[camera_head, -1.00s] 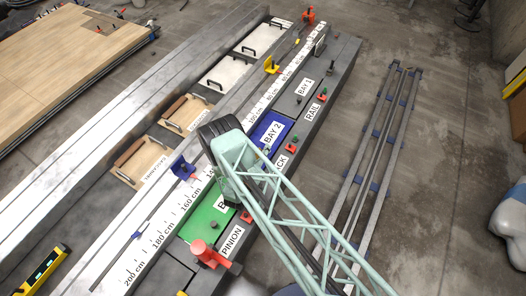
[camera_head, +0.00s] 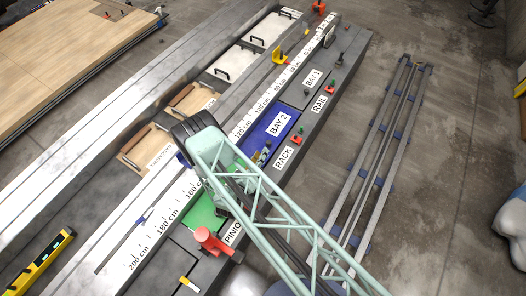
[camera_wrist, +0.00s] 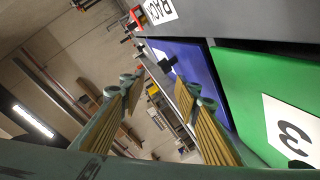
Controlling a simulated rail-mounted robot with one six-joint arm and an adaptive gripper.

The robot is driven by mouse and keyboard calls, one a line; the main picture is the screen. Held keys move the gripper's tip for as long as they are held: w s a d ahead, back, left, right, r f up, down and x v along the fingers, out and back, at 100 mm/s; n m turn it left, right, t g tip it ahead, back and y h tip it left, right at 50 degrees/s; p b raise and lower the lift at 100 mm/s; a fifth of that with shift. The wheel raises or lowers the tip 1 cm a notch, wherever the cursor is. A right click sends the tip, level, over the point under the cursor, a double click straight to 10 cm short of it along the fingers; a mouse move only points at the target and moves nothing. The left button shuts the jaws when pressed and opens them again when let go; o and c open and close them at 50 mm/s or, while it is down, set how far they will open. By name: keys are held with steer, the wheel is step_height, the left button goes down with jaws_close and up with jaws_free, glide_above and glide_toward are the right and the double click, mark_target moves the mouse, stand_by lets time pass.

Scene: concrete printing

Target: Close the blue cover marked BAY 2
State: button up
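The blue cover (camera_head: 266,128) bears a white BAY 2 label and lies in the grey bench between BAY 1 and the green cover (camera_head: 201,213). Its lower end is partly hidden by my arm in the head view. I cannot tell whether it is fully closed. In the wrist view the blue cover (camera_wrist: 194,67) is at upper centre, with a dark knob (camera_wrist: 168,62) near its edge. My gripper (camera_wrist: 158,88) has its two yellow-padded fingers spread apart with nothing between them. The blue cover lies beyond the right finger, and I see no clear contact.
The green cover (camera_wrist: 234,85) with a "3" label fills the right of the wrist view. Red knobs (camera_head: 297,137) stand by the RACK label. A red post (camera_head: 213,241) stands near PINION. A measuring scale (camera_head: 165,218) runs alongside. Steel rails (camera_head: 376,150) lie on the floor.

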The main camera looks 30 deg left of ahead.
steer(key=shift+s+d+r, duration=0.1)
steer(key=shift+s+r, duration=0.05)
steer(key=shift+s, duration=0.5)
steer(key=shift+r, duration=0.1)
